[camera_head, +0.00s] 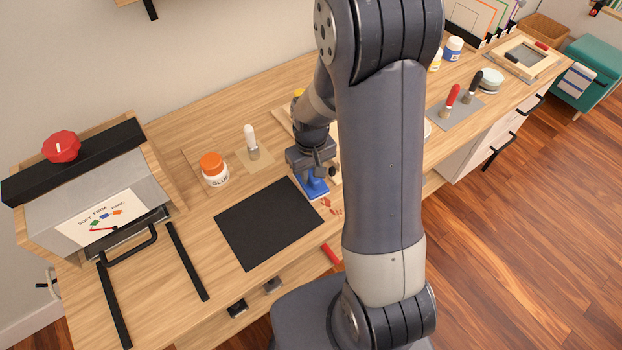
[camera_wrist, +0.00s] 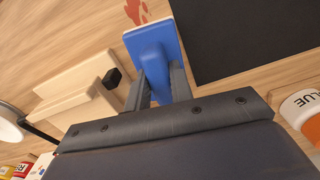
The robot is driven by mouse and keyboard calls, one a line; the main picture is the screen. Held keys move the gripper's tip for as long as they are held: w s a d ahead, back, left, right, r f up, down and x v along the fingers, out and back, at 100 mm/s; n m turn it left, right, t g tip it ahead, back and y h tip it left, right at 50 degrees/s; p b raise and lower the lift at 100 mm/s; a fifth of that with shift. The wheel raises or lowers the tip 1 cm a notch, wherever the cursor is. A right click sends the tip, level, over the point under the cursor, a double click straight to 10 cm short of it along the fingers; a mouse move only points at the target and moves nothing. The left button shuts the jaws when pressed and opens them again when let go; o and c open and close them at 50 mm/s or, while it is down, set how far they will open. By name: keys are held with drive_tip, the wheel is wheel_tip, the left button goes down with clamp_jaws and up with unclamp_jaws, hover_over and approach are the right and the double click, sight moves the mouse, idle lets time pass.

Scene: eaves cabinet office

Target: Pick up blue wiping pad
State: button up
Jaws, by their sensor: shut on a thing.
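The blue wiping pad (camera_head: 312,187) is at the right edge of the black mat (camera_head: 268,222) on the wooden desk. It has a flat blue top with a raised blue grip and a pale edge, seen in the wrist view (camera_wrist: 167,35). My gripper (camera_head: 313,172) points down over the pad. In the wrist view its two fingers (camera_wrist: 157,90) stand on both sides of the pad's raised grip, shut on it. I cannot tell whether the pad touches the desk. My arm hides part of the desk to its right.
A glue bottle with orange cap (camera_head: 213,169) and a white-handled tool (camera_head: 251,141) stand left of my gripper. A wooden box with red knob (camera_head: 62,147) is at far left. Reddish smears (camera_head: 332,206) lie beside the pad. A wooden block (camera_wrist: 85,85) is close by.

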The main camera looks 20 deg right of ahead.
clamp_jaws()
